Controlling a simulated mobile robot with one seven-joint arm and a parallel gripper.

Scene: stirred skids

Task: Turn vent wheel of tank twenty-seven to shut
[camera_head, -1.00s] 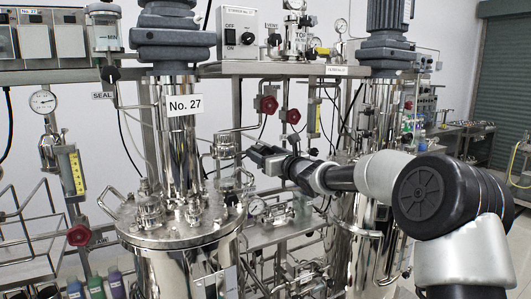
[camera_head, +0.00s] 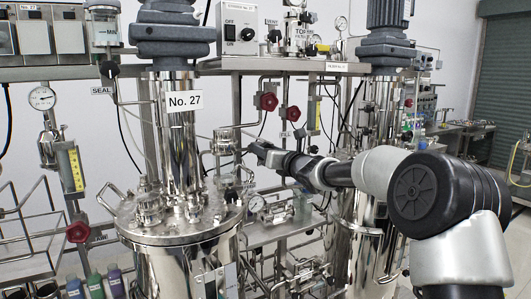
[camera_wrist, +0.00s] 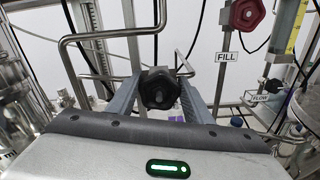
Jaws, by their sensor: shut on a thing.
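Tank twenty-seven (camera_head: 190,228) is a steel vessel at the left of centre in the head view, with a "No. 27" sign (camera_head: 185,101) on its column. My gripper (camera_head: 255,149) is just right of its lid fittings, beside thin steel piping. In the wrist view my gripper (camera_wrist: 160,95) is shut on a black lobed wheel (camera_wrist: 160,88), with one finger on each side of it. The wheel faces the camera. No label shows on it, so I cannot tell from print that it is the vent wheel.
Two red wheels (camera_head: 268,102) hang behind and above my gripper; the wrist view shows a red wheel (camera_wrist: 246,12) over a "FILL" label (camera_wrist: 227,56). Bent steel pipe (camera_wrist: 110,35) runs close behind the held wheel. A second tank (camera_head: 352,225) stands behind my arm.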

